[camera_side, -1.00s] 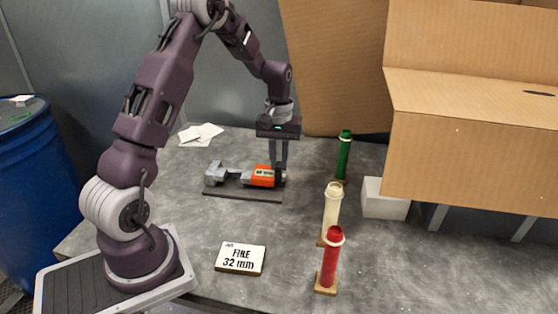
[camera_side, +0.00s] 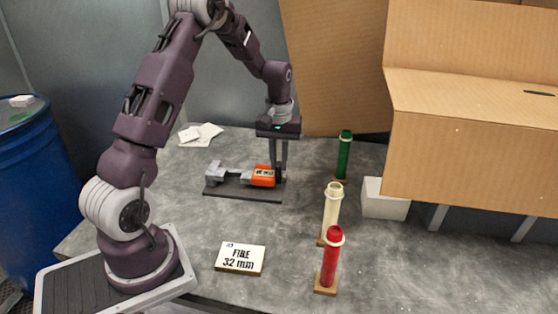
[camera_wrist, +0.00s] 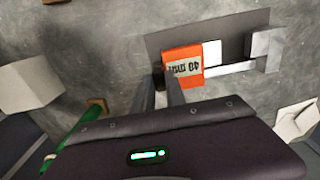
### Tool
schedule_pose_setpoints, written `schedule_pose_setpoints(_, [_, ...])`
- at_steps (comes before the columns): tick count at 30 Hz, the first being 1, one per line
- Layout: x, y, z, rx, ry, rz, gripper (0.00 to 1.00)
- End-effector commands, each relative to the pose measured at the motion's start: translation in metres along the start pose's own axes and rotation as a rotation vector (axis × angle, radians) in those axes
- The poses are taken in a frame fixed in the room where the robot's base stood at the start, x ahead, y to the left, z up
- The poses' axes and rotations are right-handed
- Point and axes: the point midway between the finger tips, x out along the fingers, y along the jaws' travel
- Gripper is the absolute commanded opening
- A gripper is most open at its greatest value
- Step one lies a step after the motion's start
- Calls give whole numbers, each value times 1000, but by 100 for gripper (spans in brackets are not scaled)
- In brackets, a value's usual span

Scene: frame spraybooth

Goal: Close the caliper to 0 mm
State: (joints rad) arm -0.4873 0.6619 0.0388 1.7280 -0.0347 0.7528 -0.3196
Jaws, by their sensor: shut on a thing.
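The caliper lies on a dark base plate (camera_side: 240,196). Its grey fixed jaw (camera_side: 214,173) is at the left in the side view, and its orange slider (camera_side: 263,176) is at the right, with a clear gap between them. In the wrist view, the orange slider (camera_wrist: 182,67) has an upside-down label that looks like 40 mm. The fixed jaw (camera_wrist: 266,48) is to its right there. My gripper (camera_side: 280,176) points down at the slider's right end and is shut on the slider. The exact contact is partly hidden.
A sign (camera_side: 240,258) reading FIRE 32 mm lies in front. Green (camera_side: 345,156), cream (camera_side: 331,210) and red (camera_side: 331,258) posts stand to the right, near a white block (camera_side: 385,199) and a large cardboard box (camera_side: 470,145). Papers (camera_side: 201,133) lie behind.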

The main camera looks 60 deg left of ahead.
Motion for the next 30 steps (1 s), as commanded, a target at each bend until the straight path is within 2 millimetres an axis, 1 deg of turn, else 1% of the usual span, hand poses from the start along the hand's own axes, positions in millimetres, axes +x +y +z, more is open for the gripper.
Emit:
schedule_pose_setpoints(3, [-1,0,0,-1,1,2,0])
schedule_pose_setpoints(5, [-1,-6,0,-2,1,1,0])
schedule_pose_setpoints(9, [-1,-32,-1,-5,1,0,0])
schedule_pose_setpoints(13, [-1,-49,0,-4,1,0,0])
schedule_pose_setpoints(16, [-1,-53,0,-1,2,0,0])
schedule_pose_setpoints(23, [-1,-53,-1,-1,3,0,0])
schedule_pose_setpoints(24, [-1,-53,-1,-1,3,0,22])
schedule_pose_setpoints(26, [-1,-53,-1,-1,3,0,34])
schedule_pose_setpoints(27, [-1,-53,-1,-1,2,0,38])
schedule_pose_setpoints(30, [-1,-53,0,-1,2,0,38])
